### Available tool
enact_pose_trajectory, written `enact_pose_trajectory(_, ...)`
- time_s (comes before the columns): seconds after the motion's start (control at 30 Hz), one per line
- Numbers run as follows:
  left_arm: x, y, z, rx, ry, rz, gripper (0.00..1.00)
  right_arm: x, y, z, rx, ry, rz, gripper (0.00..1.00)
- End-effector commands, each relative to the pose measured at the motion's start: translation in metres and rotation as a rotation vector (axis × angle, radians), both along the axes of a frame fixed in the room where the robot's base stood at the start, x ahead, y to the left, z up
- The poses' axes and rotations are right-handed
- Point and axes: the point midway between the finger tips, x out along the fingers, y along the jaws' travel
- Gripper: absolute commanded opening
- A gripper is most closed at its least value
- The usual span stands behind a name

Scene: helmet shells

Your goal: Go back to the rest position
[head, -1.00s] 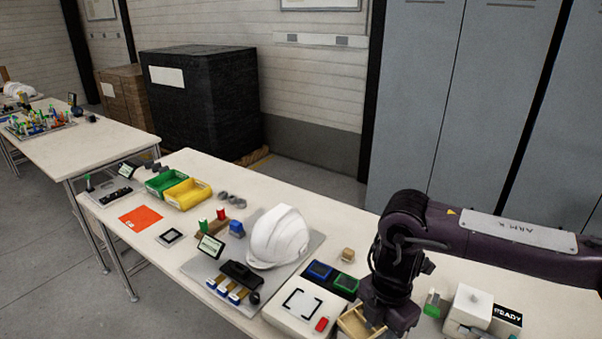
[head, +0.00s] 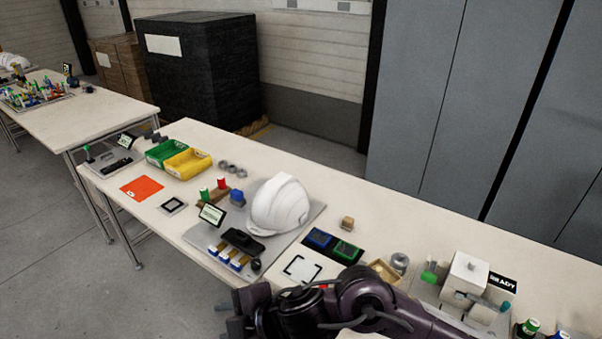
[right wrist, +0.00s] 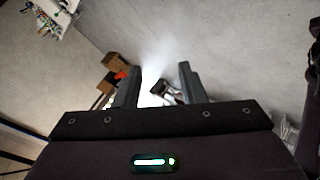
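My right gripper (head: 232,318) is at the bottom of the head view, by the front edge of the near table. In the right wrist view its two fingers (right wrist: 158,76) stand apart with nothing held between them, and pale floor shows beyond. My right arm crosses the bottom of the head view and hides part of the table front. The white helmet shell (head: 281,206) sits on a grey plate (head: 309,219) in the middle of the table, clear of the gripper. My left gripper is in neither view.
Blue and green trays (head: 333,243) lie behind. Green (head: 166,150) and yellow (head: 187,163) bins stand farther left. Open floor (head: 90,270) lies before the table.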

Motion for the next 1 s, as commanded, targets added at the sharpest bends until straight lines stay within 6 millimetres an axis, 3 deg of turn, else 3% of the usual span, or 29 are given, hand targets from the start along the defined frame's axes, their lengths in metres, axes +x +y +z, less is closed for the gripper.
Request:
enact_pose_trajectory(0.07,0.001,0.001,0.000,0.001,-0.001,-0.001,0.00,0.001,0.006,0.018,0.111,0.032,-0.125,0.37)
enact_pose_trajectory(0.17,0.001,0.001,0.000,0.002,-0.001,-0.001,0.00,0.013,-0.007,0.036,0.215,0.081,-0.319,0.37)
enact_pose_trajectory(0.3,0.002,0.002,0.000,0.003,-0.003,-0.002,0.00,0.033,-0.056,0.039,0.300,0.192,-0.633,0.37)
enact_pose_trajectory(0.43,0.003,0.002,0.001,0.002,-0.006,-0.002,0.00,0.037,-0.124,0.016,0.309,0.338,-0.948,0.37)
enact_pose_trajectory(0.6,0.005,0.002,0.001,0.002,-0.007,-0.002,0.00,0.013,-0.206,-0.026,0.251,0.518,-1.281,0.37)
enact_pose_trajectory(0.7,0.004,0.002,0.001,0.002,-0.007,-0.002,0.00,-0.007,-0.241,-0.044,0.209,0.599,-1.415,0.37)
enact_pose_trajectory(1.0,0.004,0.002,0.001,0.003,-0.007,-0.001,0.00,-0.072,-0.312,-0.080,0.088,0.788,-1.704,0.37)
